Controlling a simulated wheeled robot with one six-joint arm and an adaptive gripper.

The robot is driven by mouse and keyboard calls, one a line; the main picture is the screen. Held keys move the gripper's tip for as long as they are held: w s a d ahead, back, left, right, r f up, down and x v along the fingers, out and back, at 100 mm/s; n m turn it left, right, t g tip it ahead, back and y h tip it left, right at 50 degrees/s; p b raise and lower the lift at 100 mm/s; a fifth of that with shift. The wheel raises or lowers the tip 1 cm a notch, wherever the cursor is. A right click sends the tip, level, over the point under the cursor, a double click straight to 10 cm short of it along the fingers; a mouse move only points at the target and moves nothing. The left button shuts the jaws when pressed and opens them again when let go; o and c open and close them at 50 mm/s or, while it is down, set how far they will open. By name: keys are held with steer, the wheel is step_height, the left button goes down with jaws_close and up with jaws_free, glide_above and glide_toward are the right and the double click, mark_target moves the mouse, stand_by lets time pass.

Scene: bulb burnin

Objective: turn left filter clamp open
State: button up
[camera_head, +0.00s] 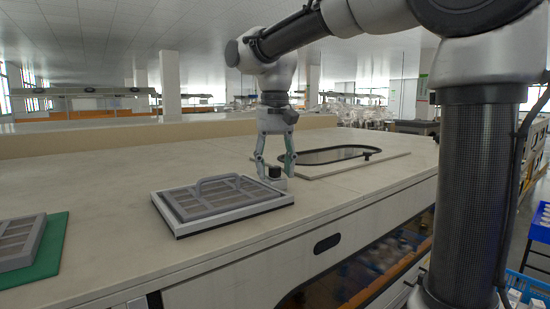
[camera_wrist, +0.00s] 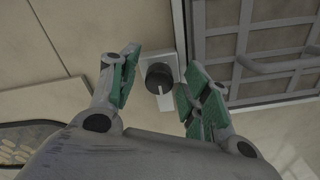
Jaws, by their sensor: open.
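A clamp with a round black knob (camera_head: 275,171) on a pale block stands at the right end of the grey filter panel (camera_head: 173,215). In the wrist view the knob (camera_wrist: 158,76) is seen from above, with a light pointer mark towards the bottom of the picture. My gripper (camera_head: 275,164) points down over the clamp, open. In the wrist view its green-padded fingers (camera_wrist: 160,72) are on either side of the knob, the right one nearer to it. I cannot tell whether that finger touches.
The filter panel has a raised handle (camera_head: 218,181) close to the gripper's left. Another grey filter (camera_head: 18,245) lies on a green mat (camera_head: 52,250) at far left. A dark-rimmed oval opening (camera_head: 335,154) lies behind right. The pale counter (camera_head: 110,180) between is clear.

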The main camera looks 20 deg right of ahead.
mark_target(275, 167)
step_height(275, 167, up, 12)
stand_by(0.4)
steer(key=shift+f, duration=0.15)
